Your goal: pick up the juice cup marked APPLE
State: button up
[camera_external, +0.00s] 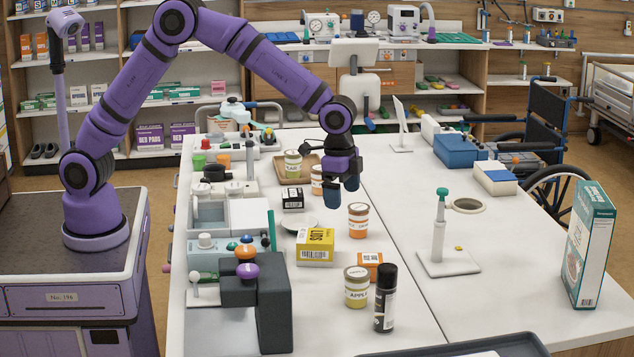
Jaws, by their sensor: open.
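A juice cup marked APPL, its last letter out of sight (356,290), stands upright near the front of the white table.
A small orange box (369,264) is just behind the marked cup. A yellow box (315,246) lies behind it to the left, and a dark grey device (273,305) stands at left. A white stand (440,262) is at right, with bare tabletop between.

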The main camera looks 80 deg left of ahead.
jog(key=m, duration=0.1)
send_over(357, 272)
jog(key=shift+g, duration=0.4)
jog(key=f, duration=0.9)
jog(key=shift+w+a+f, duration=0.15)
jog(key=shift+a+f, duration=0.1)
jog(key=shift+f, duration=0.1)
jog(key=f, duration=1)
jog(key=shift+d+f, duration=0.3)
jog(key=shift+f, duration=0.1)
jog(key=c, duration=1.1)
